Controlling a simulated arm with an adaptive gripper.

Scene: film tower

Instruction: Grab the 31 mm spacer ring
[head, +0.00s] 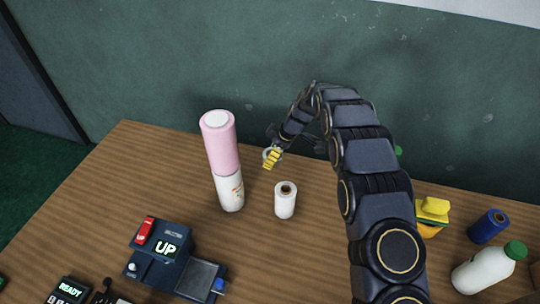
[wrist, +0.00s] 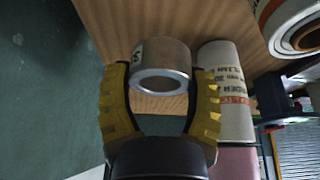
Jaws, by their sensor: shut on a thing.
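My gripper (head: 273,157) has yellow fingers and hangs above the back of the table, right of the film tower. In the wrist view my gripper (wrist: 160,95) is shut on a short, pale metallic ring (wrist: 160,67), with one finger on each side of it. Only a small pale part of the ring (head: 267,152) shows by the fingers in the head view. The ring's size marking is not readable. The tower has a pink roll (head: 220,145) on top of a white printed roll (head: 230,191). The white roll also shows in the wrist view (wrist: 222,85).
A white film roll (head: 285,202) with a brown core stands right of the tower. A dark device (head: 165,247) reading "UP" sits in front. A sponge (head: 432,212), blue roll (head: 488,226) and white bottle (head: 482,270) are at right.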

